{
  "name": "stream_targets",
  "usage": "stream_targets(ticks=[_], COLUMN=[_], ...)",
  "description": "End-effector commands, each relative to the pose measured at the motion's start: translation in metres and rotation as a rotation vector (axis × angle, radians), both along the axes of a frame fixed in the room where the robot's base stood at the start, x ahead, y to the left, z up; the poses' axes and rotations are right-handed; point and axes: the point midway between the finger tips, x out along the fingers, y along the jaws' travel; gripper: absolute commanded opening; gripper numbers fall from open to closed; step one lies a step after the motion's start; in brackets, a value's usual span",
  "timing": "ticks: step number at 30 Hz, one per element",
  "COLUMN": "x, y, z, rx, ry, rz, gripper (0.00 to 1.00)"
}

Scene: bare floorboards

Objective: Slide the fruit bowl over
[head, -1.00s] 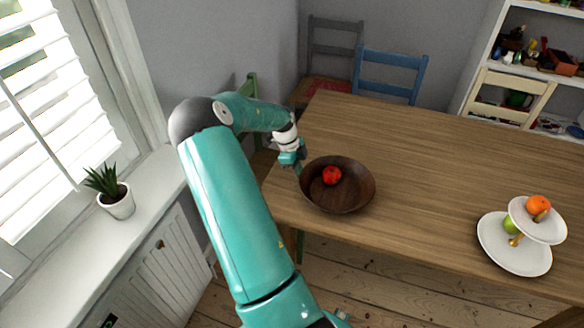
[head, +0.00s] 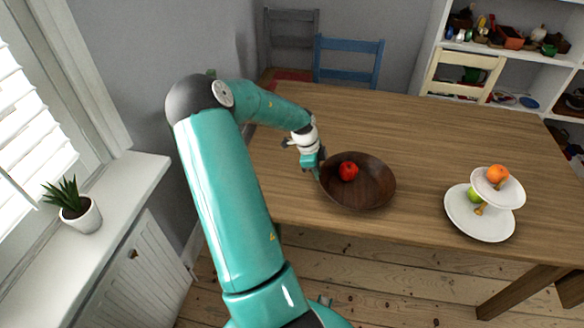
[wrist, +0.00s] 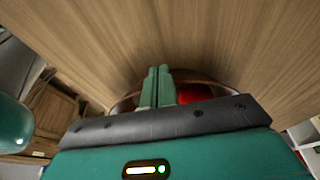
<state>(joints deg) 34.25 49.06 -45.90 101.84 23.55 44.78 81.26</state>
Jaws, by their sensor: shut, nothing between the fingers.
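The fruit bowl (head: 372,192) is a dark brown wooden bowl standing upright near the table's front edge. A red apple (head: 348,171) lies in it. My gripper (head: 319,174) is at the bowl's left rim, its fingers shut together and pointing down. It appears to touch the rim from outside; exact contact is hard to tell. In the wrist view the closed fingers (wrist: 157,86) stand in front of the bowl, whose rim (wrist: 208,80) and red apple (wrist: 194,94) show partly. The rest of the bowl is hidden there by the gripper body.
The wooden table (head: 420,140) is clear behind the bowl. A two-tier white stand (head: 480,228) with an orange (head: 498,174) and a green fruit stands to the bowl's right, with a bare gap between. A blue chair (head: 348,62) is at the far side.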

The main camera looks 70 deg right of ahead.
Motion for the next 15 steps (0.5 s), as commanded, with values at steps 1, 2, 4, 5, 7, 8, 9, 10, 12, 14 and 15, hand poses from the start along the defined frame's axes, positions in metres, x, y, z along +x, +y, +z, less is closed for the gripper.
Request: stream_targets(ticks=[1,2,4,5,7,8,9,10,12,14,15], x=[-0.017,-0.025,-0.042,-0.047,-0.057,-0.060,-0.063,-0.064,-0.065,-0.065,-0.065], y=[-0.003,-0.005,-0.009,-0.010,-0.012,-0.013,-0.013,-0.013,-0.013,-0.014,-0.014], z=[0.000,0.000,0.000,0.000,0.000,0.000,0.000,0.000,0.000,0.000,0.000], rx=[0.001,0.001,0.000,0.000,0.000,0.000,0.000,0.000,0.000,0.000,0.000], ry=[0.001,0.000,0.000,0.000,0.000,0.000,0.000,0.000,0.000,0.000,0.000], rz=[-0.008,-0.009,-0.007,-0.005,-0.004,-0.003,-0.002,-0.002,-0.001,0.000,0.000], gripper=[0.00,0.00,0.00,0.00,0.00,0.00,0.00,0.00,0.00,0.00,0.00])
